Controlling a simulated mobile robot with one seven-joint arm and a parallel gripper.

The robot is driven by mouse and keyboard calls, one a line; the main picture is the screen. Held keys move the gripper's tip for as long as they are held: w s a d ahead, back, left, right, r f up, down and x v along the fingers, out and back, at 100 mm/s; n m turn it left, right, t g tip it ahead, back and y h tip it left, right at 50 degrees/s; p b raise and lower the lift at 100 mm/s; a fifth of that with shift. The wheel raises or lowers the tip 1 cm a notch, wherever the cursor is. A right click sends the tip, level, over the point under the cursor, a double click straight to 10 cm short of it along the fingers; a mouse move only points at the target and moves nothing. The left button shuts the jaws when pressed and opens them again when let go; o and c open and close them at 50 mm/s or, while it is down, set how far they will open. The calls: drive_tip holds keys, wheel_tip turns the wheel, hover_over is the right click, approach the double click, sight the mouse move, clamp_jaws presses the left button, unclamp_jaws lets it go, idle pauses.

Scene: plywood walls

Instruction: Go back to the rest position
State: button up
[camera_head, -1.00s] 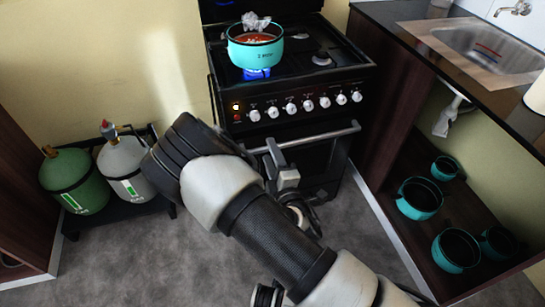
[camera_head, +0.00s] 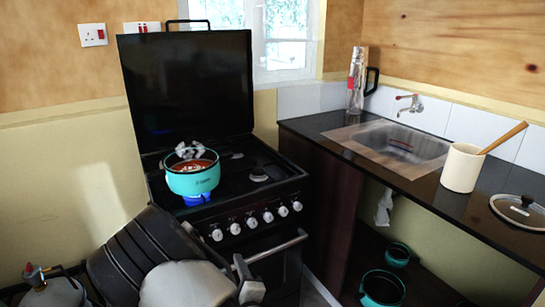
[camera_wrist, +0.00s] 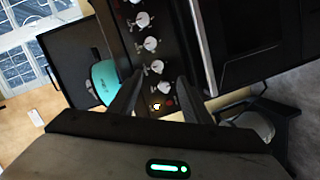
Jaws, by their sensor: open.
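My gripper shows in the wrist view (camera_wrist: 158,98) with its two dark fingers apart and nothing between them. It faces the stove's front panel with the white knobs. In the head view my arm crosses the lower left, in front of the stove, and the gripper's fingertips cannot be made out there. A turquoise pot (camera_head: 193,178) with red food and a crumpled grey-white thing (camera_head: 189,150) in it stands on a burner with a blue flame. The pot also shows in the wrist view (camera_wrist: 106,82), left of the fingers.
The black stove (camera_head: 285,175) has its lid raised and an oven handle along its front. A counter to the right holds a sink (camera_head: 410,142), a cream utensil pot (camera_head: 461,168), a glass lid (camera_head: 520,209) and a bottle (camera_head: 356,80). Turquoise pots sit on the shelf below.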

drive_tip(key=w+d+r+m+g+h, duration=0.3)
drive_tip(key=d+r+m, duration=0.3)
drive_tip(key=m, duration=0.1)
drive_tip(key=s+d+r+m+g, duration=0.3)
drive_tip(key=s+d+r+m, duration=0.2)
drive_tip(key=d+r, duration=0.45)
drive_tip(key=s+d+r+m+g+h, duration=0.1)
drive_tip(key=s+d+r+m, duration=0.2)
drive_tip(key=s, duration=0.4)
drive_tip(key=s+d+r+g+h, duration=0.1)
drive_tip(key=s+d+r, duration=0.3)
drive_tip(key=s, duration=0.3)
drive_tip(key=s+d+r+m+g, duration=0.1)
drive_tip(key=s+d+r+m, duration=0.2)
drive_tip(key=s, duration=0.4)
wheel_tip(320, 180, up, 21)
drive_tip(key=p, duration=2)
drive_tip(key=shift+r+n, duration=0.15)
drive_tip(key=shift+n, duration=0.25)
drive_tip(key=shift+s, duration=0.1)
